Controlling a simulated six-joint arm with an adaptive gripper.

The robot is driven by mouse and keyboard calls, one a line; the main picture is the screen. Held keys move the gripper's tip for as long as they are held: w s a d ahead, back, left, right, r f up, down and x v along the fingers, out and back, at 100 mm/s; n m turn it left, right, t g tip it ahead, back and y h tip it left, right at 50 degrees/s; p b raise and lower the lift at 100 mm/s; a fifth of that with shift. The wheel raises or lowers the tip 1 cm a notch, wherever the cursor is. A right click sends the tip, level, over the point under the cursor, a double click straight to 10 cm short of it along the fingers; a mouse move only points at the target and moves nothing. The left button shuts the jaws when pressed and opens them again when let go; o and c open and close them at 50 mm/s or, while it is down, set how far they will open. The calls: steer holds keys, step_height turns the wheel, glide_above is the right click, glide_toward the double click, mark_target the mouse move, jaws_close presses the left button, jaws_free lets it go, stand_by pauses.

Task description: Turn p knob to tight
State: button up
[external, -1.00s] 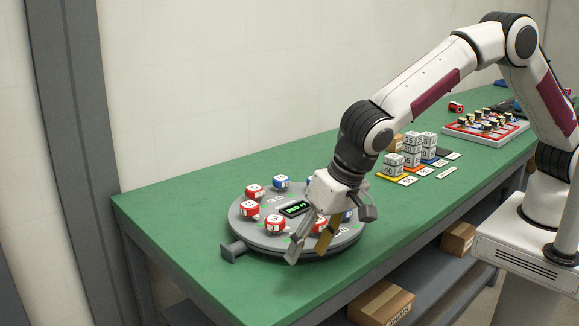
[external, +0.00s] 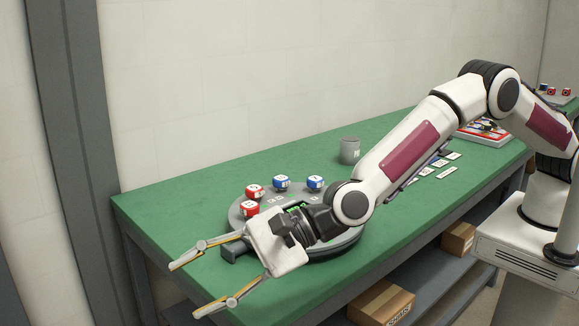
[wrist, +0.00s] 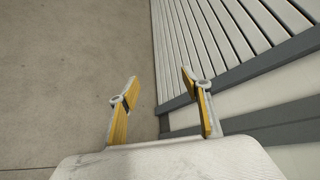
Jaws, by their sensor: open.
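I cannot pick out a knob marked P or a "tight" mark in either view. A round grey disc (external: 237,214) on the green table carries red (external: 250,208) and blue (external: 281,182) numbered pieces; my wrist hides its front and middle. My gripper (external: 184,291) is open and empty. Its fingers point left, apart from the disc, at the table's front left edge. In the wrist view my gripper (wrist: 160,76) has its two fingers spread with nothing between them, above bare floor and a slatted surface.
A grey cylinder (external: 350,150) stands at the back of the green table (external: 180,200). White labels (external: 446,173) and a red-edged tray (external: 490,134) lie farther right, partly behind my arm. Cardboard boxes (external: 381,303) sit on the shelf below. A grey post (external: 75,150) stands left of the table.

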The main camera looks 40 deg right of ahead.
steer(key=w+d+m+t+h, duration=0.4)
steer(key=w+d+m+t, duration=0.3)
steer(key=w+m+t, duration=0.6)
steer(key=s+d+f+m+h, duration=0.1)
steer(key=d+f+m+h, duration=0.1)
steer(key=d+m+h, duration=0.2)
steer(key=s+d+f+m+g+h, duration=0.1)
steer(key=d+f+m+h, duration=0.1)
steer(key=d+m+h, duration=0.3)
steer(key=s+d+f+m+h, duration=0.2)
steer(key=d+m+h, duration=0.3)
steer(key=d, duration=0.5)
steer(key=shift+d+f+m+g, duration=0.3)
steer(key=shift+d+f+m, duration=0.1)
steer(key=shift+f, duration=0.2)
steer(key=shift+w, duration=0.1)
steer(key=shift+x, duration=3.8)
steer(key=c, duration=1.2)
